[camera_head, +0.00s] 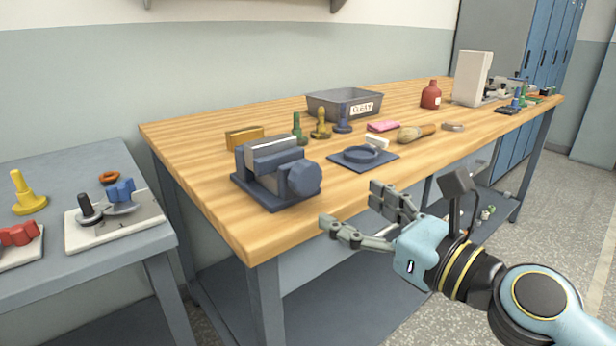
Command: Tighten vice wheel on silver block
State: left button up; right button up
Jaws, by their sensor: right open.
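A dark blue vice (252,180) stands near the left end of the wooden bench. A silver block (269,154) sits between its jaws; I cannot tell how firmly it is gripped. The vice wheel (303,179), a blue faceted knob, is on the vice's right front side. My right gripper (349,207) is open and empty, off the bench's front edge, to the right of the wheel and a little lower in the picture. It is apart from the wheel. My left gripper is not in view.
A blue round fixture (362,156) on a plate lies right of the vice. Behind are a brass block (245,138), green, yellow and blue bobbin-like pieces, and a grey bin (324,106). A side table (30,275) with fixtures stands at left. The bench's front edge is near my gripper.

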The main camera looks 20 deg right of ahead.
aim_at(310, 180)
jog(key=x, duration=1.1)
jog(key=shift+w+d+r, duration=0.1)
jog(key=shift+w, duration=0.05)
jog(key=c, duration=1.2)
jog(key=shift+p, duration=0.3)
